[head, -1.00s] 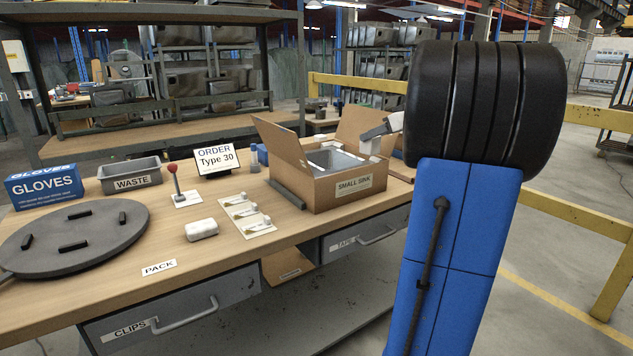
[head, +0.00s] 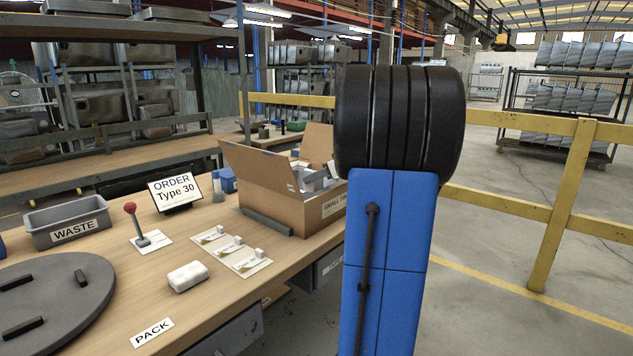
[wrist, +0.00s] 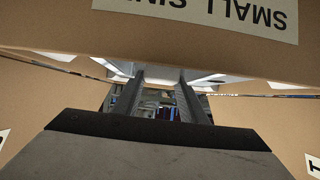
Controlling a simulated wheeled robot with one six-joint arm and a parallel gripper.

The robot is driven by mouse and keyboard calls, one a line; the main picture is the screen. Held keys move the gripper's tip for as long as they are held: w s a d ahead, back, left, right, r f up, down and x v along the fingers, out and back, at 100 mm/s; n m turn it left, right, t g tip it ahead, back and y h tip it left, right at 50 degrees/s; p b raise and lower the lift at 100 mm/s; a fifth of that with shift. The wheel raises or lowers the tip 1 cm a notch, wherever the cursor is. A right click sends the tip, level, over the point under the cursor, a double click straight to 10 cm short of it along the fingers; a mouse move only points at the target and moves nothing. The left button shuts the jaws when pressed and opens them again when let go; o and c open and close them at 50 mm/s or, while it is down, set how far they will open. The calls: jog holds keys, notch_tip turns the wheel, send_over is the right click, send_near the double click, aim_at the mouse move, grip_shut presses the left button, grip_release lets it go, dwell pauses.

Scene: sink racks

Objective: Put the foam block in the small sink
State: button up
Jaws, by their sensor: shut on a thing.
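In the wrist view my gripper (wrist: 160,80) reaches past the box wall, its two dark fingers apart with a pale thing at their tips. I take this to be the foam block (wrist: 160,73); the box wall hides most of it. The small sink (head: 314,184) is grey and lies in the open cardboard box (head: 272,200) labelled SMALL SINK. In the head view my arm covers the gripper and the box's right part. I cannot tell whether the block touches the sink.
A white block (head: 188,276) lies on the bench near small parts on cards (head: 232,249). A waste bin (head: 67,222), a red-knobbed lever (head: 133,220), an order sign (head: 174,192) and a round dark plate (head: 50,305) take up the left. Raised flaps (head: 256,177) border the box.

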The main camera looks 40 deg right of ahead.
jog(key=shift+f, duration=0.7)
jog(key=shift+f, duration=0.65)
jog(key=o, duration=1)
jog(key=shift+r, duration=0.2)
jog(key=v, duration=1.2)
jog(key=shift+r, duration=0.5)
